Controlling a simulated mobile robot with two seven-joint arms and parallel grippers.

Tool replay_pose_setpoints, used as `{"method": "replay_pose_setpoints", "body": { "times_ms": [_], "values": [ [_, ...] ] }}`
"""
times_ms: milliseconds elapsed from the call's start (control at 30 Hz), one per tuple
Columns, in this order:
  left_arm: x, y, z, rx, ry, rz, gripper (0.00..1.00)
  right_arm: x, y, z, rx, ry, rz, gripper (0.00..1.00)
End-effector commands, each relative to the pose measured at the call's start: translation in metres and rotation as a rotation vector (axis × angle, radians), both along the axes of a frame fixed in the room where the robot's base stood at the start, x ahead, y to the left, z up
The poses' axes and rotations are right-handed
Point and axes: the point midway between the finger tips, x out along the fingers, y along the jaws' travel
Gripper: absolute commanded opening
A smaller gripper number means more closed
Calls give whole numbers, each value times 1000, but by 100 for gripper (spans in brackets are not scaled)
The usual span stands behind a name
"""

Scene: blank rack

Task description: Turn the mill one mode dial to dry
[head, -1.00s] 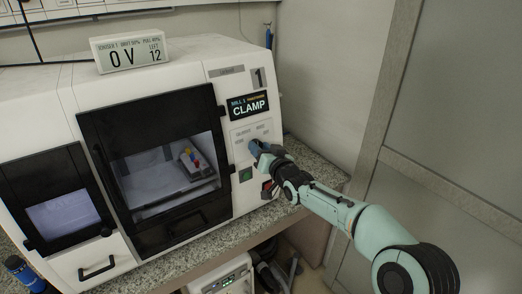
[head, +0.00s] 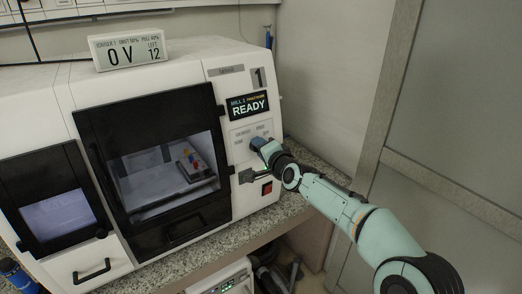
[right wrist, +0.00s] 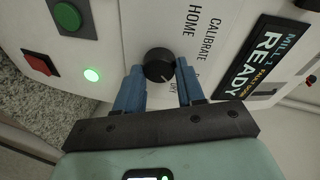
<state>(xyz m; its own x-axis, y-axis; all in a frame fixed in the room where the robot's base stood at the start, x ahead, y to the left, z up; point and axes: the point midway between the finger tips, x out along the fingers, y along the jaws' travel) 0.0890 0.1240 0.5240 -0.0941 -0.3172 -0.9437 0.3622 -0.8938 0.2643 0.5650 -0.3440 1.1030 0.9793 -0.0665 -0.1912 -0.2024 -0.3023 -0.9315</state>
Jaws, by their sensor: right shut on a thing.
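Mill one's mode dial (right wrist: 157,62) is a round black knob with a pale mark on the white panel. In the right wrist view the blue fingers of my right gripper (right wrist: 158,70) are shut on it, one on each side. Labels CALIBRATE and HOME are readable beside it; DRY shows partly past the right finger, and another label is hidden. I cannot tell exactly which label the mark points to. In the head view my right gripper (head: 262,147) is at the panel and hides the dial. The mill's display (head: 249,106) reads READY. My left gripper is not in view.
Below the dial are a red switch (head: 267,188) and, in the right wrist view, a green button (right wrist: 67,16) and a lit green lamp (right wrist: 91,75). The mill's dark-framed window (head: 160,160) is left of the panel. A wall stands to the right.

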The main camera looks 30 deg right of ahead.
Motion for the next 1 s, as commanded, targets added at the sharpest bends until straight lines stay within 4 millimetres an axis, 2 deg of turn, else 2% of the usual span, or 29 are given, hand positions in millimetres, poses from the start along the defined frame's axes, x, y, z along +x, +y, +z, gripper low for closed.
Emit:
{"method": "replay_pose_setpoints", "body": {
  "times_ms": [400, 1000],
  "values": [
    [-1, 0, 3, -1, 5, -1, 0, 0, 0, 0, 213, 18, -32, 8],
    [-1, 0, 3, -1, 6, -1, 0, 0, -1, 0, 251, 21, -39, 8]
  ]
}}
